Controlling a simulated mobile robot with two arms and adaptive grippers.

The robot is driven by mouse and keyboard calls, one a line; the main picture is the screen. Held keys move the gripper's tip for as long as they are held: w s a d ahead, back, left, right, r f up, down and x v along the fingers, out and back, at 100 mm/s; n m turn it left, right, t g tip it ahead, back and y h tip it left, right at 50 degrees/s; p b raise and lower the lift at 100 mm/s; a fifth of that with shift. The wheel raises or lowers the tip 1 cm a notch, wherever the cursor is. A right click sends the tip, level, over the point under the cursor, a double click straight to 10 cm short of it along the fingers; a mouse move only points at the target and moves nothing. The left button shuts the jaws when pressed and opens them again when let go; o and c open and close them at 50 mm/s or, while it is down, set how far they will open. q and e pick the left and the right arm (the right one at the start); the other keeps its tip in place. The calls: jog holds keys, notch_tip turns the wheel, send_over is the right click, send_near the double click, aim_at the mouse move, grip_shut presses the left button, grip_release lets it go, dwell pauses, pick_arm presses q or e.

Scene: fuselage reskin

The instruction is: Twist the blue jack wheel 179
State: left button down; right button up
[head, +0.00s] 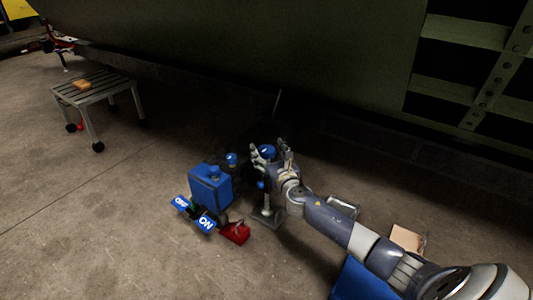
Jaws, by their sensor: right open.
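The blue jack wheel (267,149) shows as a small blue top at the gripper, above an upright jack post with a flat grey base (268,217). My right gripper (266,156) reaches in from the lower right, with its open fingers at the wheel. Whether the fingers touch the wheel is too small to tell. Part of the wheel and the upper post is hidden by the gripper. My left gripper is out of view.
The dark green fuselage (240,50) hangs above. A small stool (97,90) stands far left.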

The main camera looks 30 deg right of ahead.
jog(key=shift+w+d, duration=0.15)
jog(key=shift+w, duration=0.55)
jog(key=shift+c, duration=0.4)
jog(key=c, duration=1)
jog(key=shift+r, duration=0.1)
